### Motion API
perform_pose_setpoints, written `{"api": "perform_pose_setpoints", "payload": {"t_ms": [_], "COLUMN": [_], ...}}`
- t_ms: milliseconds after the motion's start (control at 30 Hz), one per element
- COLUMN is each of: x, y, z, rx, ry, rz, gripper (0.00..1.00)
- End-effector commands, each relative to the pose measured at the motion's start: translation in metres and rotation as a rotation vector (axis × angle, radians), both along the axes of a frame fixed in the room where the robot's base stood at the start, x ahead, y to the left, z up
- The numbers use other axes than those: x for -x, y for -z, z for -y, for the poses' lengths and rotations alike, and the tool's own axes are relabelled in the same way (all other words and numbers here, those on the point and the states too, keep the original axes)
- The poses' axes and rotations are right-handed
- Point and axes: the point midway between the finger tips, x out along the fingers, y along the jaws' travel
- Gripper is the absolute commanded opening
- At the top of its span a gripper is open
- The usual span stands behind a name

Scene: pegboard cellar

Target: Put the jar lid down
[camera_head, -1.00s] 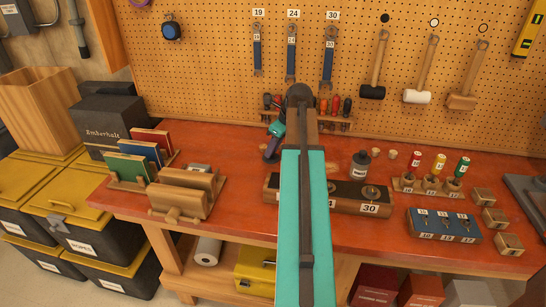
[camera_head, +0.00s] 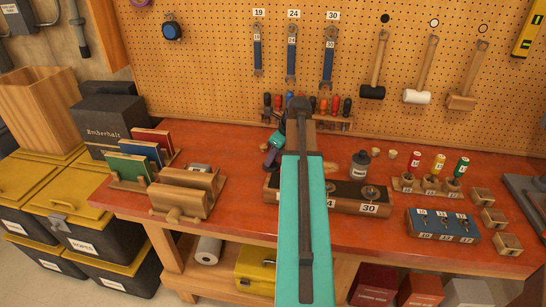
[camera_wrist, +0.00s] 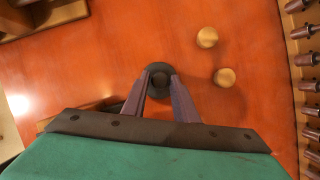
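The jar lid (camera_wrist: 160,68) is a dark round disc with a raised knob, seen from above in the wrist view. My gripper (camera_wrist: 161,82) has its two fingers closed in on the knob, one on each side. The orange-red bench top (camera_wrist: 110,60) lies below it; I cannot tell whether the lid touches it. In the head view my gripper (camera_head: 271,156) is low over the bench at the back, left of my arm. The lid is too small and dark to make out clearly there.
Two small round tan pieces (camera_wrist: 207,37) (camera_wrist: 224,77) lie near the lid. A rack (camera_wrist: 305,60) curves along the right edge of the wrist view.

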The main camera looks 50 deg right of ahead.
Motion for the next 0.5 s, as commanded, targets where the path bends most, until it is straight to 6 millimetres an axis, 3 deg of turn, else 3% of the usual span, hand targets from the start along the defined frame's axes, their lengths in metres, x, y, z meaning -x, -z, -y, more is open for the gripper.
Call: {"api": "perform_pose_setpoints", "payload": {"t_ms": [67, 500], "x": [0.0001, 0.0000], "y": [-0.0002, -0.0032], "z": [0.0000, 0.0002], "rx": [0.000, 0.000], "ry": [0.000, 0.000], "rz": [0.000, 0.000], "gripper": [0.39, 0.39]}}
